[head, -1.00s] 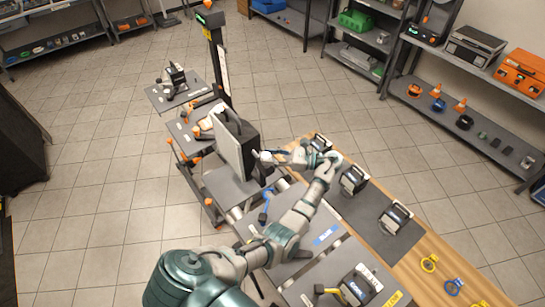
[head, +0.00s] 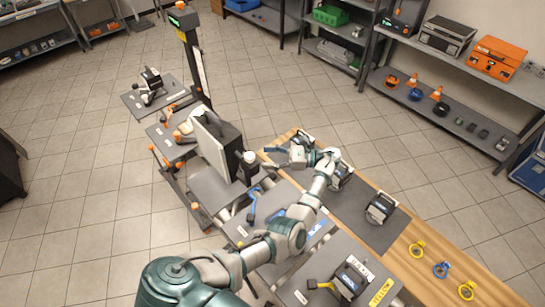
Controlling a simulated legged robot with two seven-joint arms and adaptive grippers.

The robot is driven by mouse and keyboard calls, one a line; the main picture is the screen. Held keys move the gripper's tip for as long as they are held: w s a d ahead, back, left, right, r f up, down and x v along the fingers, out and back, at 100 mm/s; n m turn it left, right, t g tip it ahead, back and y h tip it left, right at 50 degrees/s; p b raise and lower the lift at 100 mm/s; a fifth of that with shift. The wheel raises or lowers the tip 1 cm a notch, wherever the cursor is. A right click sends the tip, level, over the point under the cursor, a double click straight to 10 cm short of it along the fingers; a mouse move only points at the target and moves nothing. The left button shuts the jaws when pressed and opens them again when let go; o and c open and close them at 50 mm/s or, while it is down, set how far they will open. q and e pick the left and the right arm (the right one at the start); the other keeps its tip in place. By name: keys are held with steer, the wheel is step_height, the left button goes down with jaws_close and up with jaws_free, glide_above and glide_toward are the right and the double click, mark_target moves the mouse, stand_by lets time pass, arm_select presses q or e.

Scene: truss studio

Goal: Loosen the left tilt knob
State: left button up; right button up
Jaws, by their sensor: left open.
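An upright light panel (head: 209,149) with a pale face and dark housing stands on a grey cart, left of the wooden bench. A small dark knob with a pale cap (head: 249,158) sticks out at the panel's right side in the picture. I take it for the tilt knob, but its details are too small to read. My left gripper (head: 270,151) points left at the knob from over the bench edge. It is open and empty, with a small gap between its fingertips and the knob. My right gripper is not in view.
The wooden bench (head: 440,262) carries dark devices on a grey mat, with yellow and blue rings (head: 441,269) at the near end. Grey trays with blue and yellow tools lie beneath my left arm. A dark post (head: 190,62) stands behind the cart. Tiled floor is clear left.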

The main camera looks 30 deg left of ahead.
arm_select(q)
steer(key=shift+v, duration=0.95)
steer(key=shift+w+a+f, duration=0.1)
steer(key=shift+a, duration=0.05)
